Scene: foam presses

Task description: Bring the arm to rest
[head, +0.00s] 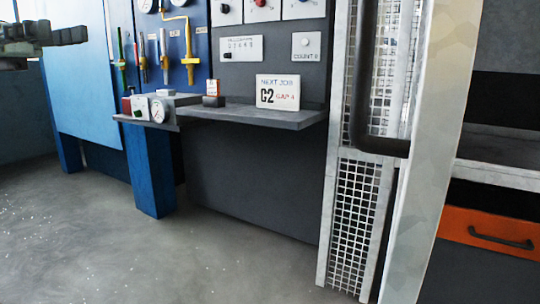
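My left gripper (72,35) shows dark at the top left corner of the head view, in front of a blue panel. It is cut by the frame's edge and small, so I cannot tell whether its fingers are open or shut. No object shows clearly in it. It is well apart from the grey shelf of the press. My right gripper and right arm are not in view.
A grey shelf (262,117) carries a "NEXT JOB C2" sign (278,93) and a small gauge box (146,109). A mesh guard (355,215) and dark pipe (364,90) stand to the right. An orange drawer (490,238) is far right. The floor (100,245) is clear.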

